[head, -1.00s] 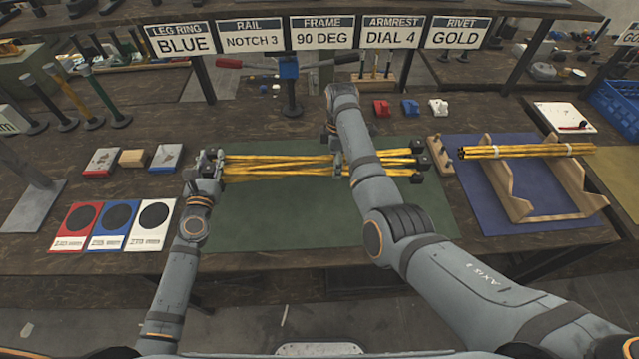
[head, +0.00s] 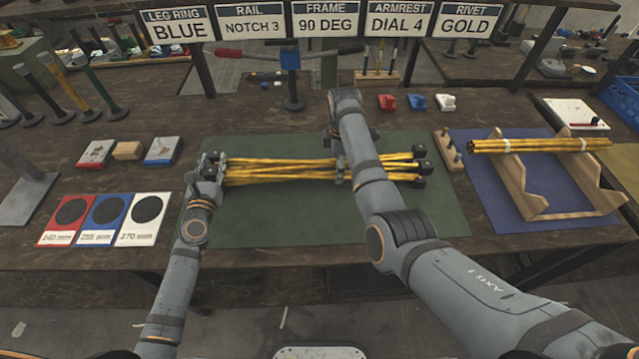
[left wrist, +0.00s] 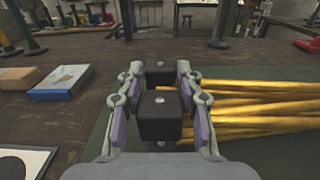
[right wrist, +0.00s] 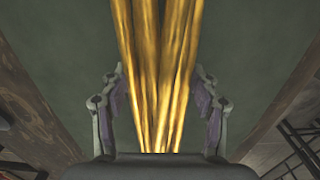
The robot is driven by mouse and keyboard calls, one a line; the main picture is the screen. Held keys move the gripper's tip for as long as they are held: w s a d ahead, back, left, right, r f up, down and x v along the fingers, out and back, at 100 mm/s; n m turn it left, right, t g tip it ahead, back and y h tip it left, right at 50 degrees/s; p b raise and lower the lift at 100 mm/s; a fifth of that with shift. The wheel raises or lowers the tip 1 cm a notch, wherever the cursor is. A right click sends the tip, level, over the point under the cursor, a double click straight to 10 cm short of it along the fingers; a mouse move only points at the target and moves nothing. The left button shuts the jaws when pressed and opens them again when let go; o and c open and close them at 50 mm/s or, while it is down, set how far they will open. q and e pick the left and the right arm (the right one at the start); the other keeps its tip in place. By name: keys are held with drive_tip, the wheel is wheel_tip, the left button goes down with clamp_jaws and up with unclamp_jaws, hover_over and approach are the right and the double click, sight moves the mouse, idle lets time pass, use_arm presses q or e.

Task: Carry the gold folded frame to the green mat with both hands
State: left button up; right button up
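The gold folded frame (head: 285,171), a bundle of gold bars with black end blocks, lies lengthwise over the green mat (head: 300,220). Its bars also show in the left wrist view (left wrist: 250,108) and the right wrist view (right wrist: 155,60). My left gripper (head: 208,166) is at the frame's left end. In the left wrist view its fingers (left wrist: 160,120) stand either side of a black block with narrow gaps. My right gripper (head: 338,165) is over the bars right of the middle. Its fingers (right wrist: 160,105) straddle the bars, apart from them. My right forearm hides part of the frame.
A wooden cradle (head: 530,205) holding more gold bars stands on a blue mat (head: 480,203) at right. A small wooden peg block (head: 447,150) stands close to the frame's right end. Coloured cards (head: 105,222) lie at left. The green mat's front is clear.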

use_arm(q)
drive_tip(key=o, duration=0.3)
drive_tip(key=shift+r, duration=0.1)
use_arm(e)
drive_tip(key=o, duration=0.3)
drive_tip(key=shift+r, duration=0.1)
use_arm(q)
drive_tip(key=shift+s, duration=0.35)
drive_tip(key=s, duration=1.1)
drive_tip(key=shift+s+d, duration=0.2)
drive_tip(key=shift+d, duration=0.1)
use_arm(e)
wheel_tip(320, 180, up, 12)
